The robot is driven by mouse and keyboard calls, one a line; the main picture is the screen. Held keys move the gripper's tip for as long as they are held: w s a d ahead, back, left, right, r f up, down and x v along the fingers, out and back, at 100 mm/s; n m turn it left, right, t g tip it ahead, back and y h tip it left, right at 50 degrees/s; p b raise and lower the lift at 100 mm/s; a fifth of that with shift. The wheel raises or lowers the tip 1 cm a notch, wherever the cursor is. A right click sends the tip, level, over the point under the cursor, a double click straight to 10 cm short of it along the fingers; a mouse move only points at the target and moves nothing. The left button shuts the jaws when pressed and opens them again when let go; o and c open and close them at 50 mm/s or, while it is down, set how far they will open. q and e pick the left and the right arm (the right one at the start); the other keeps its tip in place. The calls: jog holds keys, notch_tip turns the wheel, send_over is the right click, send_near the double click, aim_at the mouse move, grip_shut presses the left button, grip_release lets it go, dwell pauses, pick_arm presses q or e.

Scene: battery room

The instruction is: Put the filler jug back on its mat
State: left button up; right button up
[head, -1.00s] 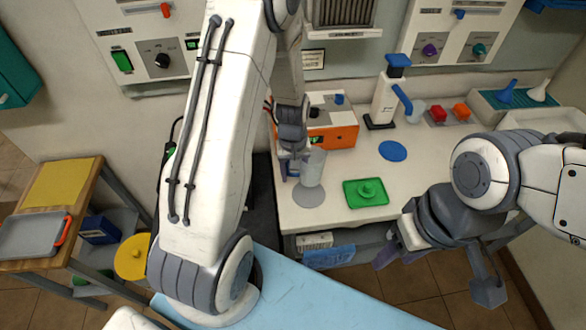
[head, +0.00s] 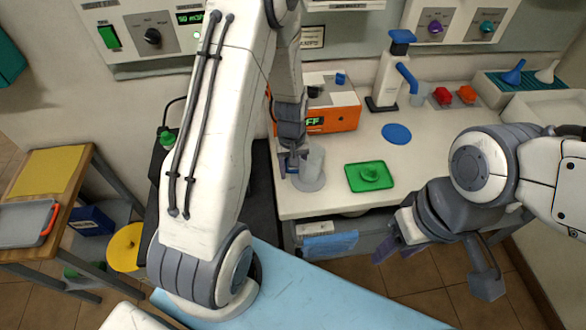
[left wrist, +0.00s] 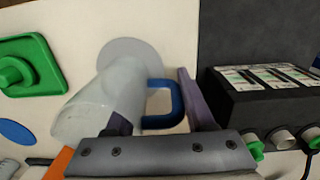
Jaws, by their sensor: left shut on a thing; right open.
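The filler jug (head: 315,160) is a translucent grey cup with a blue handle (left wrist: 176,98). It is over a round grey mat (head: 308,187) near the left end of the white counter. My left gripper (head: 292,166) is shut on the jug's handle, at the jug's left side in the head view. In the left wrist view the jug (left wrist: 95,108) has its base end against the grey mat (left wrist: 130,52); I cannot tell whether it touches. My right gripper (head: 392,243) is open and empty in front of the counter.
A green tray (head: 386,184) with a green knobbed part is right of the jug. A blue disc (head: 396,134) lies behind it. An orange-fronted device (head: 335,119) stands behind the jug. A dark box with terminals (left wrist: 265,95) is beside the gripper.

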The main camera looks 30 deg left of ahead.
pick_arm(q)
jog(key=shift+f+b, duration=0.35)
jog(key=shift+f, duration=0.1)
dwell(0.3)
jog(key=o, duration=1.3)
jog(key=shift+c, duration=0.2)
